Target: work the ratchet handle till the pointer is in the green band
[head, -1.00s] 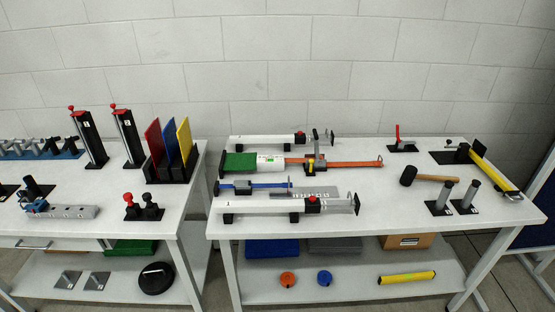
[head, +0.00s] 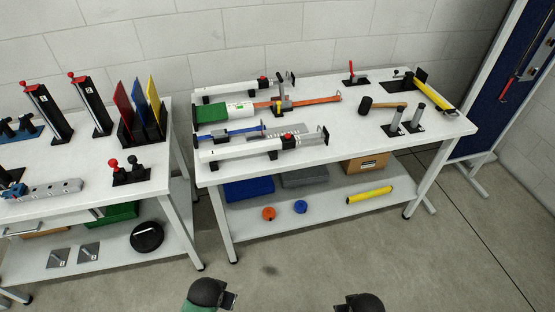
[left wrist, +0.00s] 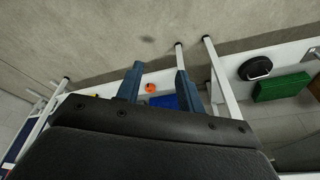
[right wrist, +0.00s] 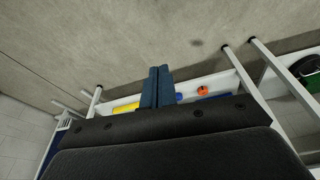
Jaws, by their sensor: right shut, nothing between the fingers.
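An orange strap (head: 318,98) runs across the right-hand table to a dark ratchet with an upright handle (head: 278,90) and a yellow part. To its left are a white gauge plate (head: 240,109) with a small green mark and a green block (head: 210,114). The pointer is too small to make out. In the left wrist view my left gripper (left wrist: 158,82) has its fingers apart, with nothing between them. In the right wrist view my right gripper (right wrist: 157,85) has its fingers together and is empty. Both are well away from the ratchet, over the floor in front of the table.
A blue strap unit (head: 230,132) and two white rail units flank the orange strap. The lower shelf holds bins and a yellow roll (head: 369,195). The floor in front is clear.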

